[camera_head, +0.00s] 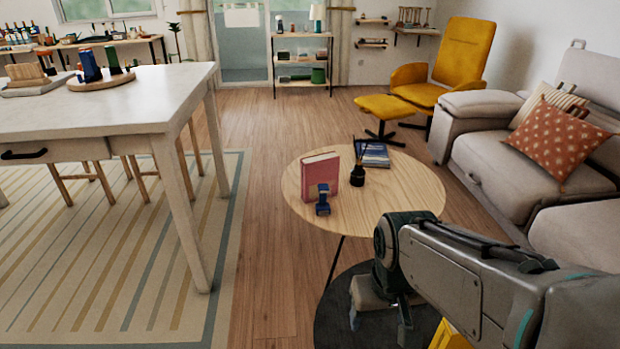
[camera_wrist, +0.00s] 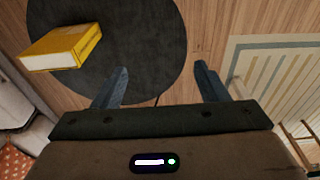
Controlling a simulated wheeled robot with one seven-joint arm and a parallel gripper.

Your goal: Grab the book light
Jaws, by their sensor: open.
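A small dark blue object (camera_head: 322,205), which looks like the book light, stands on the round wooden table (camera_head: 405,200) near its left front edge. It is just in front of an upright pink-red book (camera_head: 320,171). My gripper (camera_head: 380,326) is open and empty, low in front of the table and to the right of the blue object. In the wrist view my gripper (camera_wrist: 161,67) has its two blue fingers wide apart above the floor, with nothing between them. The book light is not in the wrist view.
A black reed diffuser (camera_head: 357,175) and a blue book stack (camera_head: 372,155) share the round table. A yellow box-like thing (camera_wrist: 62,48) lies on the dark round rug (camera_wrist: 150,30). A white table (camera_head: 120,105) stands left, a grey sofa (camera_head: 500,165) right.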

